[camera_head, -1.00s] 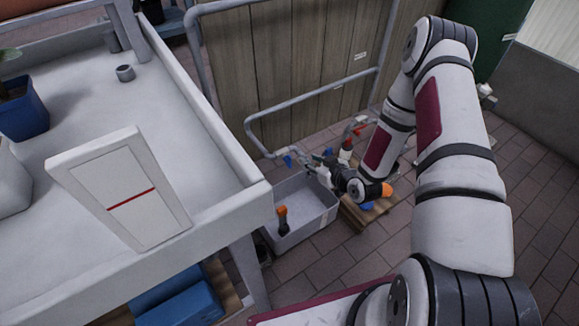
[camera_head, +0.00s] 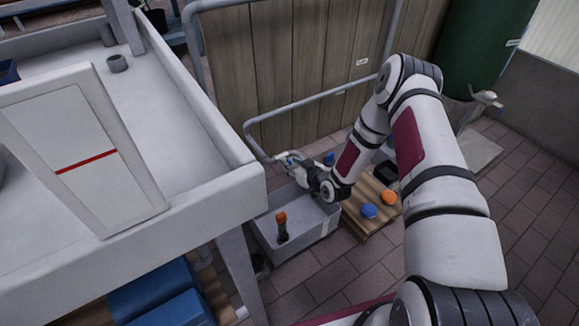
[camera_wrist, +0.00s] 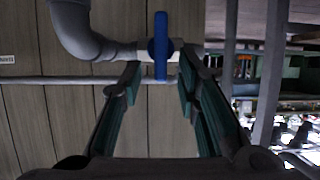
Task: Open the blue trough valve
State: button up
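The blue valve handle (camera_wrist: 160,45) sits on a grey pipe (camera_wrist: 110,50) in the wrist view. It lies ahead of and between the fingertips of my gripper (camera_wrist: 160,68). My gripper is open, with a gap on each side of the handle and no clear contact. In the head view my gripper (camera_head: 288,163) is at the pipe's end over the back of the grey trough (camera_head: 320,222). A little blue shows there among the fingers; the valve is mostly hidden.
An orange-capped dark bottle (camera_head: 282,228) stands in the trough. A wooden pallet (camera_head: 360,222) to the right carries orange and blue round items. A white counter (camera_head: 190,150) fills the left. A wooden fence (camera_head: 290,70) stands behind. Tiled floor is free at right.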

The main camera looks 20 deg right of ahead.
jog(key=shift+x, duration=0.95)
grip_shut()
